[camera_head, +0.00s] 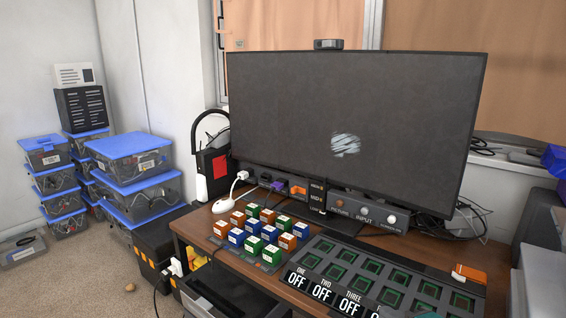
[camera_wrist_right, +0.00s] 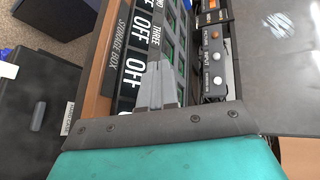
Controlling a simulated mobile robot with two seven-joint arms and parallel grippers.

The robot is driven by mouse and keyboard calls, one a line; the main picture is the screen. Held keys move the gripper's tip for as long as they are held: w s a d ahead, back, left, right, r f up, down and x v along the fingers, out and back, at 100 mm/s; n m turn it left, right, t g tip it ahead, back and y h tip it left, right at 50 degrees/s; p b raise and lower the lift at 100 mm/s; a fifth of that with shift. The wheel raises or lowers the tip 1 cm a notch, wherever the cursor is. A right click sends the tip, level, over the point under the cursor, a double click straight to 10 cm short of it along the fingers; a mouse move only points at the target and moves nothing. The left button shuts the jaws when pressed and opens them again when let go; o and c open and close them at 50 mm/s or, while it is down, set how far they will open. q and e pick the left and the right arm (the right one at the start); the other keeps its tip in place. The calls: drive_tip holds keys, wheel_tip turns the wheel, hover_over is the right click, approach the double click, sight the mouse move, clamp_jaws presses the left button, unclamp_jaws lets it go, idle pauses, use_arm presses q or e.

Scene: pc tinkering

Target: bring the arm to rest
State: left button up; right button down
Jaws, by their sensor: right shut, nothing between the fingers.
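My right gripper (camera_wrist_right: 160,72) shows in the right wrist view, its two grey fingers together and empty. It is above the desk near the panel with the OFF labels (camera_wrist_right: 135,68). In the head view only a small teal bit of my right arm shows at the bottom edge, right of centre. My left gripper is not in either view.
A large monitor (camera_head: 300,110) stands at the back of the wooden desk (camera_head: 190,228). Several coloured blocks (camera_head: 253,244) and a board of green slots (camera_head: 345,256) cover the desk. An orange item (camera_head: 470,273) lies at right. Blue-lidded boxes (camera_head: 128,145) are stacked at left.

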drive_tip(key=s+a+f+n+g+h, duration=0.1)
drive_tip(key=s+a+f+n+g, duration=0.15)
drive_tip(key=s+n, duration=0.35)
drive_tip(key=s+a+f+n+g, duration=0.2)
drive_tip(key=s+n+g, duration=0.15)
drive_tip(key=s, duration=0.45)
drive_tip(key=s+d+r+n+g+h, duration=0.1)
drive_tip(key=s+d+n+g+h, duration=0.25)
drive_tip(key=s+n, duration=0.75)
use_arm(q)
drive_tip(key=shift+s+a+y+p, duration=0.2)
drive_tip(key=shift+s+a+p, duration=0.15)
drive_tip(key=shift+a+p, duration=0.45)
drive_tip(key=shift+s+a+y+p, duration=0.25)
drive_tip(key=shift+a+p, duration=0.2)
drive_tip(key=shift+p, duration=0.65)
use_arm(e)
drive_tip(key=w+a+f+m+t+y, duration=0.1)
drive_tip(key=w+a+f+m+t, duration=0.1)
drive_tip(key=t, duration=0.5)
drive_tip(key=shift+w+a+f, duration=0.6)
drive_tip(key=shift+w+f, duration=0.65)
drive_tip(key=shift+f, duration=0.45)
drive_tip(key=shift+m, duration=0.25)
